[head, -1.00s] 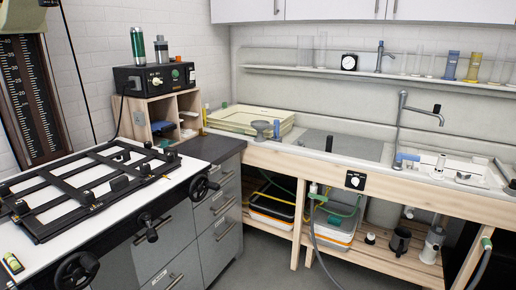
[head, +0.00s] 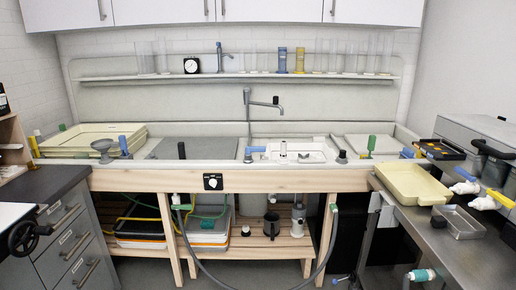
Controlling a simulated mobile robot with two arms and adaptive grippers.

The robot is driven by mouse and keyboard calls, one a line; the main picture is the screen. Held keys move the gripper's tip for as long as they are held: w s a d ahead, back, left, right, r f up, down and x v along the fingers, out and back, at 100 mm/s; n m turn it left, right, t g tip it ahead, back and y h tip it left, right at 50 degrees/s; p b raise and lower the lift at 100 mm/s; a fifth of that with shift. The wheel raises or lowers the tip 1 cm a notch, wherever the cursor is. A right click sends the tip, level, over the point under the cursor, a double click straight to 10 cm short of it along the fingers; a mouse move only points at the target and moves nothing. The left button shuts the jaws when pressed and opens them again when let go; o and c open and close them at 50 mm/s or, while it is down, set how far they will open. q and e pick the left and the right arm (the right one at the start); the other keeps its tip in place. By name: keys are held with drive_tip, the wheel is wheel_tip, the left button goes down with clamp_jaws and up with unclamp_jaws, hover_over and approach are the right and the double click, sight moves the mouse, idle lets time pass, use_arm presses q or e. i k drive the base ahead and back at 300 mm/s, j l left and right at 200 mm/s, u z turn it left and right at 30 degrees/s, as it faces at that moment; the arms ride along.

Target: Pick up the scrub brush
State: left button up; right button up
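I cannot identify the scrub brush for certain. A small blue object (head: 253,152) lies on the sink's front rim, left of the white inset basin (head: 300,154); it may be the brush, but its bristles are too small to make out. Two white-headed tools, one with a blue handle (head: 466,176) and one with a yellow handle (head: 499,198), lie on the right-hand bench; their kind is also unclear. Neither of my grippers is in view.
The long sink has a wooden front (head: 280,181) and a tall tap (head: 248,112). Cream trays (head: 85,139) stand at left. A yellow tray (head: 412,183) and a metal tray (head: 460,222) sit on the metal bench (head: 450,255). A grey hose (head: 328,245) hangs below. Floor shows in front.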

sight(315, 140)
drive_tip(key=i+l+u, duration=0.15)
drive_tip(key=i, duration=0.25)
drive_tip(key=i+l+u, duration=0.15)
drive_tip(key=i+l, duration=0.15)
drive_tip(key=i, duration=0.1)
